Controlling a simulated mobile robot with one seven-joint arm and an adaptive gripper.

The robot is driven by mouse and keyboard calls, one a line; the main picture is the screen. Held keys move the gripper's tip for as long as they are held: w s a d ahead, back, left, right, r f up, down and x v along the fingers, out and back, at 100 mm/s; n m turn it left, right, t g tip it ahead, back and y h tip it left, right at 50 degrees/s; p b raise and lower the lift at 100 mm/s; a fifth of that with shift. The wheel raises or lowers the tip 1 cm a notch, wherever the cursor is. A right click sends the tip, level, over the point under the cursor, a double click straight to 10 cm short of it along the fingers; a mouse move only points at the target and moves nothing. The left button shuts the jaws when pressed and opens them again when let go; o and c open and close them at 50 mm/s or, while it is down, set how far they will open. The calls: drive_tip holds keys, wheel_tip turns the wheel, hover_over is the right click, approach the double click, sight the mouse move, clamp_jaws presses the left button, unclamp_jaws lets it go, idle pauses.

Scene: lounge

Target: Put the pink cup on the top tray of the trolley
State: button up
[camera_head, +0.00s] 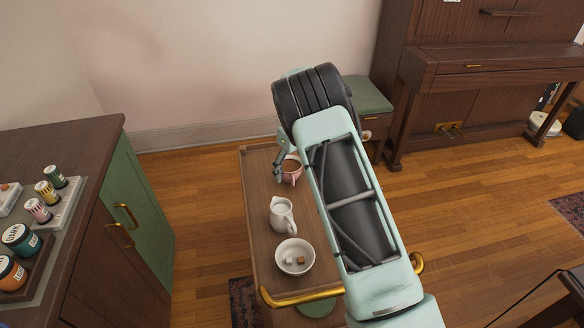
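The pink cup (292,174) holds a brown drink and shows over the far part of the trolley's wooden top tray (258,203). My gripper (284,158) is at the cup, with a green-grey finger against or close beside its left side. The other finger is hidden behind my arm, which also covers the cup's right side. I cannot tell whether the fingers grip the cup, or whether the cup rests on the tray or hangs just above it. The cup looks upright.
On the tray nearer me stand a white milk jug (281,216) and a white bowl (295,267) with sugar cubes. A brass handle (300,297) edges the near end. A green cabinet (143,205) stands left, a piano (480,70) and stool (367,95) behind.

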wheel_tip(320, 180, up, 12)
drive_tip(key=s+p, duration=0.1)
drive_tip(key=shift+d+r, duration=0.15)
drive_tip(key=shift+d, duration=0.3)
idle(0.4)
